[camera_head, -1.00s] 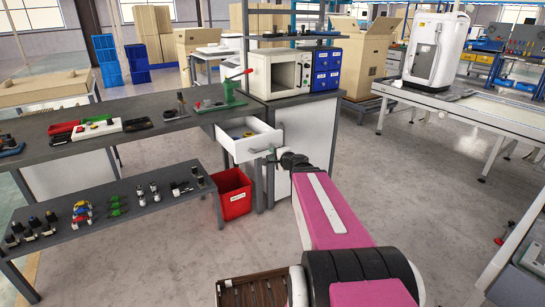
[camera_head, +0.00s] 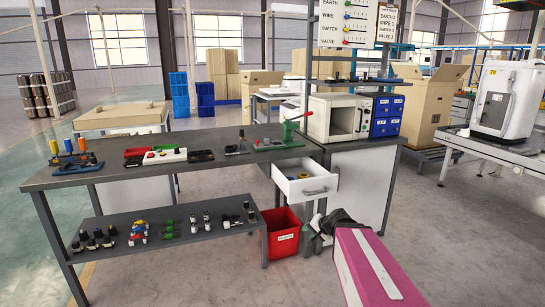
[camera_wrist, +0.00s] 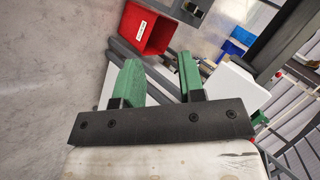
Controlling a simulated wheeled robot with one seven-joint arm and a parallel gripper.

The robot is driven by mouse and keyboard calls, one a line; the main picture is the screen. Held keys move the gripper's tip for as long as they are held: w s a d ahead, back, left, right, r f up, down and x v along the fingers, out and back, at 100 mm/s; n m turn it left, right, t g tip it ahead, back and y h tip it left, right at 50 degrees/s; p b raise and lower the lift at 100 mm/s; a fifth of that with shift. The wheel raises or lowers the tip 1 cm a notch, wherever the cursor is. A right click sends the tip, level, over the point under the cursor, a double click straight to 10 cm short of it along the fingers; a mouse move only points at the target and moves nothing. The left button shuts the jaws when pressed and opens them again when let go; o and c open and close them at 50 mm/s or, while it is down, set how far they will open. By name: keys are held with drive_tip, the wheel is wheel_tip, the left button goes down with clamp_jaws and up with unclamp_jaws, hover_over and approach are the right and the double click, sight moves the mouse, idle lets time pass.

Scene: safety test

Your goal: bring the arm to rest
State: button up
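My gripper (camera_wrist: 160,66) shows in the wrist view with its two green fingers apart and nothing between them. In the head view my gripper (camera_head: 316,229) is small and partly hidden by my dark wrist. It appears beside the red bin and below the open white drawer (camera_head: 306,187). My pink arm link reaches in from the lower right of the head view.
The red bin (camera_head: 282,238) stands under the workbench (camera_head: 225,169) and also shows in the wrist view (camera_wrist: 146,27). Open floor lies to the right of my arm.

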drive_tip(key=s+d+f+n+g+h, duration=0.2)
drive_tip(key=s+f+n+g+h, duration=0.3)
drive_tip(key=s, duration=0.6)
wheel_tip(320, 180, down, 3)
drive_tip(key=shift+s+d+r+g+h, duration=0.2)
drive_tip(key=shift+d+g+h, duration=0.2)
drive_tip(key=shift+g+h, duration=0.5)
